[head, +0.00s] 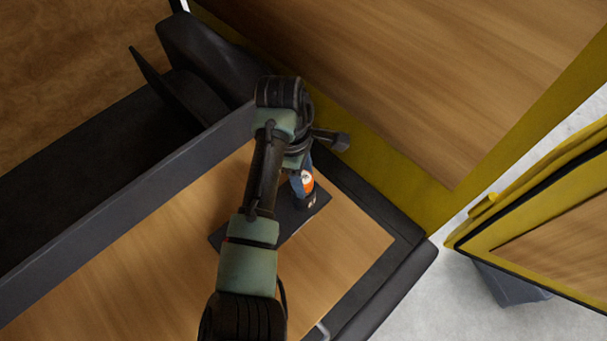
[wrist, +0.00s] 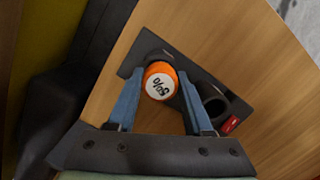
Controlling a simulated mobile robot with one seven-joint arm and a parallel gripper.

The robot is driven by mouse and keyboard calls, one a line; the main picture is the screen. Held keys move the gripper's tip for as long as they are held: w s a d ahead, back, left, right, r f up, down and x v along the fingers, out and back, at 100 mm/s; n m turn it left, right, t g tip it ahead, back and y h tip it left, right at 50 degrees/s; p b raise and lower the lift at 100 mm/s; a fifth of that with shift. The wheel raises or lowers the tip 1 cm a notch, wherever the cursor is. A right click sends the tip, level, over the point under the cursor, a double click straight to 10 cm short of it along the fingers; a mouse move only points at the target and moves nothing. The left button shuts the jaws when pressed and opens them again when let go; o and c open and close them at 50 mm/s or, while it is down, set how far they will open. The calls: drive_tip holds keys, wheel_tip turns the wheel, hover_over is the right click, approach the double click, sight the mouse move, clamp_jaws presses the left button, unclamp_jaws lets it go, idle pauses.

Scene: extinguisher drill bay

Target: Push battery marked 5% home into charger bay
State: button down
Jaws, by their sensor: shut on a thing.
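The orange battery (wrist: 158,82) has a white end cap marked 5%, read upside down in the wrist view. My gripper (wrist: 160,92) has its blue fingers on either side of it, shut on it. The dark charger (wrist: 231,98) lies beyond, with an empty round bay (wrist: 213,101) right of the battery. The battery is at the charger's other bay, which it and the fingers mostly hide; I cannot tell how deep it sits. In the head view the battery (head: 308,181) shows orange beside my gripper (head: 301,185), above the dark charger (head: 282,217).
The charger stands on a wooden surface (head: 160,255) with a dark raised edge (head: 378,215). A grey wall (head: 130,190) runs along its left, and a yellow-framed wooden panel (head: 430,80) rises behind. A red label (wrist: 229,125) is beside the empty bay.

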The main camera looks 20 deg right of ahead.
drive_tip(key=shift+f, duration=0.5)
drive_tip(key=shift+c, duration=1.1)
unclamp_jaws()
wheel_tip(320, 180, up, 13)
drive_tip(key=w+a+p, duration=0.1)
drive_tip(key=shift+w+a+p, duration=0.2)
drive_tip(key=shift+p, duration=0.2)
drive_tip(key=shift+f, duration=0.15)
